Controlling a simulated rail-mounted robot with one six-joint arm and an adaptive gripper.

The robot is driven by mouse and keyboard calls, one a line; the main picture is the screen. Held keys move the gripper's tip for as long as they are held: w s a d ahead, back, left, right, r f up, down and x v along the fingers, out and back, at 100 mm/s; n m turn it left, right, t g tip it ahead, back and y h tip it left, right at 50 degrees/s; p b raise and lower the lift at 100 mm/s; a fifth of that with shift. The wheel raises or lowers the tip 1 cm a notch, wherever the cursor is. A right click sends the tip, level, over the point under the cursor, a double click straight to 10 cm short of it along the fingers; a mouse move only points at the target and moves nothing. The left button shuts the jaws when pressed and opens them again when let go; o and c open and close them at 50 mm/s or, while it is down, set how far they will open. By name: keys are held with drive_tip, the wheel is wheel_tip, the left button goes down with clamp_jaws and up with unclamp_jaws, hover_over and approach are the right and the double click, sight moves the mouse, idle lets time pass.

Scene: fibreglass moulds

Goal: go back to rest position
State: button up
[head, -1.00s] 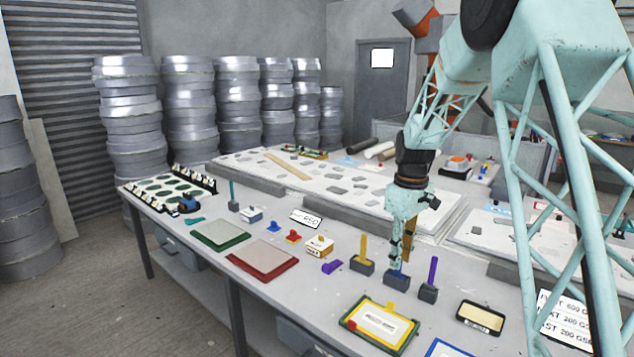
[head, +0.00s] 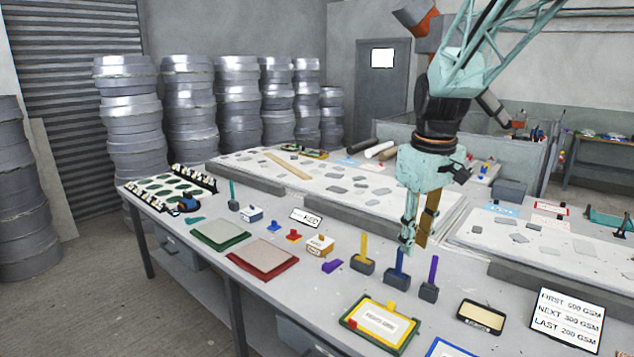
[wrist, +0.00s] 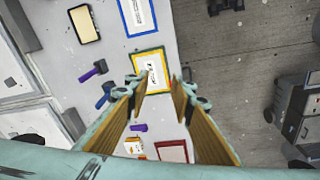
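My gripper (head: 412,240) hangs over the table, its fingers pointing down, a little above and to the right of the blue-handled tool (head: 397,262). In the wrist view my gripper (wrist: 160,85) has its two fingers apart, with nothing held between them. The blue-handled tool stands on its dark block on the table, apart from the fingers. A yellow-handled tool (head: 363,250) stands to its left and a purple-handled tool (head: 432,272) to its right, both upright.
A yellow-and-green framed card (head: 379,324) and a dark tray (head: 481,316) lie near the front. Red (head: 262,264) and green (head: 220,234) panels lie further left. A sign (head: 567,320) stands at right. White mould slabs (head: 335,180) fill the back.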

drive_tip(key=s+r+m, duration=0.2)
drive_tip(key=s+r, duration=0.4)
drive_tip(key=s, duration=0.5)
drive_tip(key=s+a+m+t+b, duration=0.1)
drive_tip(key=s+m, duration=0.3)
drive_tip(key=s, duration=2.6)
drive_tip(key=shift+a+f+t, duration=0.25)
drive_tip(key=shift+a+t, duration=0.35)
drive_tip(key=shift+t, duration=0.2)
